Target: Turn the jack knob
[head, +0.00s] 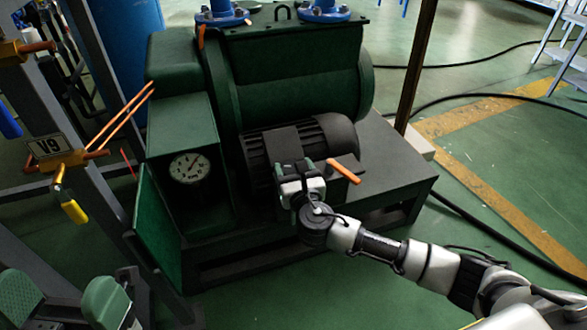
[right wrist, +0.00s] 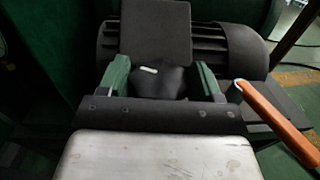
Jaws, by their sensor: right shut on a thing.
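My right gripper (head: 299,178) reaches in from the lower right to the front of the dark ribbed motor (head: 335,130) on the green pump unit. In the right wrist view, its two green fingers are shut on a dark rounded knob (right wrist: 160,82) with a small white mark. The fingers and wrist hide this knob in the head view. An orange handle (head: 343,171) sticks out just right of the gripper; it also shows in the right wrist view (right wrist: 275,118). My left gripper (head: 62,296) is at the lower left, its green fingers apart and empty.
A pressure gauge (head: 189,168) sits left of the motor, beside an open green panel (head: 158,222). A frame with a V9 tag (head: 48,147) and a yellow-handled valve (head: 74,211) stands at the left. Black hoses (head: 480,97) cross the floor on the right.

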